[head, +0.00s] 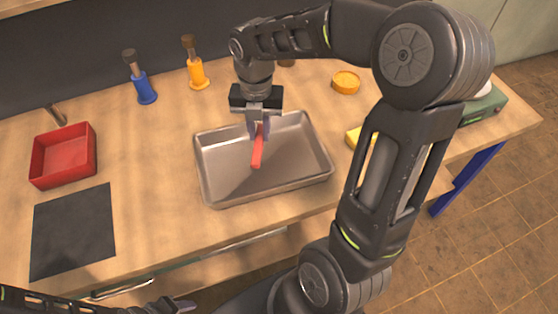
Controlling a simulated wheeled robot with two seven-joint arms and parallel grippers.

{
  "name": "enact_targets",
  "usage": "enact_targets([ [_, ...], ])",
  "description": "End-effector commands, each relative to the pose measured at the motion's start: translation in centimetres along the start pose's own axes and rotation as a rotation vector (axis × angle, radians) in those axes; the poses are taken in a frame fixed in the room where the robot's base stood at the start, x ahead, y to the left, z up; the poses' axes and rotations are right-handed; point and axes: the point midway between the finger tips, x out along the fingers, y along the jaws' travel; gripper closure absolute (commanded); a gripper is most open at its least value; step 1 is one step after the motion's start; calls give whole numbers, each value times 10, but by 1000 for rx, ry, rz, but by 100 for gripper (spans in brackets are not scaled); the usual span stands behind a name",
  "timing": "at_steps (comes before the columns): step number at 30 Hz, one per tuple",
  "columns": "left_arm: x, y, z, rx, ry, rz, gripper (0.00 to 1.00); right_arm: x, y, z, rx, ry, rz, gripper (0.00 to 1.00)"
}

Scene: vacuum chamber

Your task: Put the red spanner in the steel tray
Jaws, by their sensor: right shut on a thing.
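The steel tray (222,192) stands in the middle of the wooden bench. My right gripper (259,132) is over the tray, pointing down, shut on the red spanner (257,155). The spanner hangs tilted from the fingers within the tray's outline; whether its lower end touches the tray floor I cannot tell. Its upper end is hidden by the fingers. My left gripper (183,305) is at the bottom left edge, in front of the bench, away from the tray; its fingers are too unclear to tell open or shut.
A red bin (64,157) and a dark mat (73,232) lie at left. My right arm covers the bench's right part.

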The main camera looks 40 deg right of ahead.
Motion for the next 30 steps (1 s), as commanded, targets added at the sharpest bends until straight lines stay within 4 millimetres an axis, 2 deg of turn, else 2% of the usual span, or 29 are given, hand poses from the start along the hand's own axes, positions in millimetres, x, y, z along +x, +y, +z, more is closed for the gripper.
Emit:
enact_targets([
  [8,0,0,0,0,0,0,55,3,0,0,-1,0,0,100],
  [19,-3,1,0,-1,-1,-1,55,58,0,0,-1,2,0,100],
  [30,-3,1,0,-1,-1,-1,55,64,0,0,-1,-1,0,100],
])
